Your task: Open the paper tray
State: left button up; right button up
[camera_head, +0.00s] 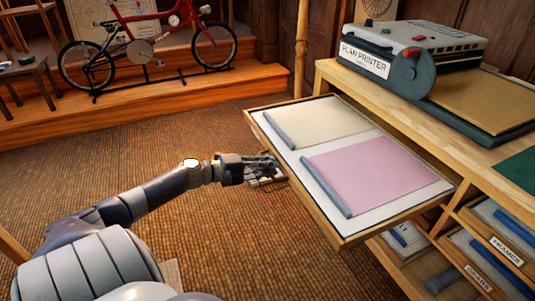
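The paper tray (317,212) is a shallow wooden drawer with a white lining, and it is pulled well out of the wooden cabinet. A cream sheet (325,122) and a pink sheet (376,172) lie in it, each with a grey-blue roll or bar along its front edge. My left gripper (275,173) is at the outer front edge of the tray, near its middle. Its fingers are small and dark here, and I cannot tell whether they are shut on the edge. My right gripper is not in view.
A plan printer (420,58) stands on the cabinet top. Below the tray are open compartments with labels (505,250) and rolls. A red bicycle (140,45) stands on a wooden step at the back left. The carpet (150,150) left of the tray is clear.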

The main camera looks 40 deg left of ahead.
pick_arm(q)
jog(key=shift+s+a, duration=0.1)
dwell(0.3)
jog(key=v, duration=1.1)
jog(key=shift+s+a, duration=0.2)
jog(key=shift+s, duration=0.15)
